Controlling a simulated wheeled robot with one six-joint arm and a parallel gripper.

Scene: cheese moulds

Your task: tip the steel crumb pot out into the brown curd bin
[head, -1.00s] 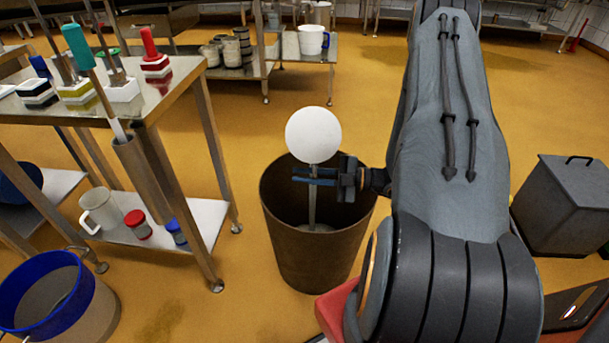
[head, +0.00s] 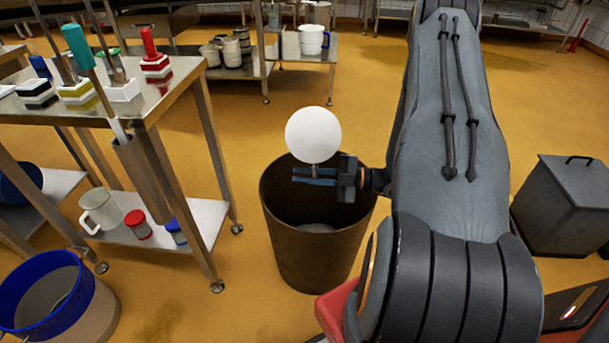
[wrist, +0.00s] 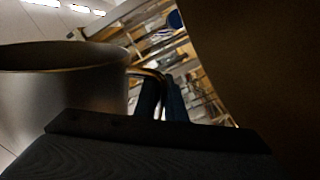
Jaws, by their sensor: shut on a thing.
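The steel crumb pot (head: 313,134) is over the brown curd bin (head: 310,255) in the head view, showing as a pale round face that hides the rest of it. My gripper (head: 318,177) is shut on the pot's handle, just above the bin's opening. In the wrist view the pot (wrist: 75,95) is at the left, its handle between the fingers (wrist: 160,98). Nothing is seen falling from it. A greyish patch (head: 317,228) lies on the bin's floor. The inside of the pot is not visible.
A steel trolley (head: 215,215) with brushes, a white jug (head: 99,208) and lidded jars stands left of the bin. A blue-rimmed tub (head: 62,305) is at the lower left. A grey lidded box (head: 565,205) stands at the right. The floor behind the bin is clear.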

